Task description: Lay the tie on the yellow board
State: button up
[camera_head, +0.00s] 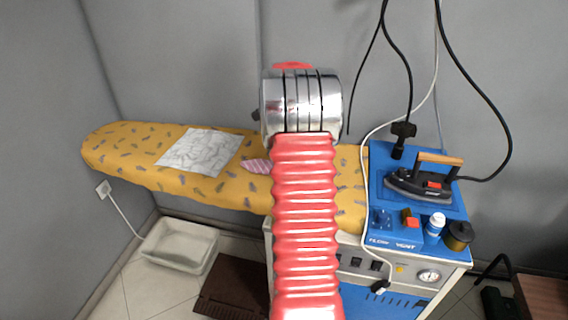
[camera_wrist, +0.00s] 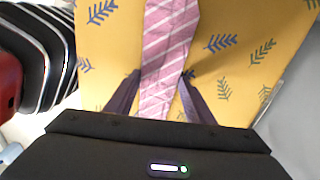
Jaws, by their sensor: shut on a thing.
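The tie (camera_wrist: 168,45) is pink with pale diagonal stripes. In the wrist view it runs from the top edge down between the two dark fingers of my gripper (camera_wrist: 155,100), which is shut on it. The yellow board (camera_wrist: 100,65) with dark leaf prints lies behind the tie and fingers. In the head view the yellow board (camera_head: 130,150) stretches across the left and middle, and the tie's end (camera_head: 256,166) shows just left of my red arm. My arm hides my gripper and the rest of the tie there. I cannot tell whether the tie touches the board.
A pale creased cloth (camera_head: 201,152) lies on the board, left of the tie. An iron (camera_head: 424,184) stands on the blue unit (camera_head: 380,160) at right, with a white bottle (camera_head: 434,228) and hanging cables. A white bin (camera_head: 180,247) is on the floor.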

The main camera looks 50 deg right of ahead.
jog(key=o, duration=1.1)
jog(key=shift+c, duration=0.2)
jog(key=shift+r, duration=0.1)
notch_tip(320, 180, up, 12)
dwell(0.7)
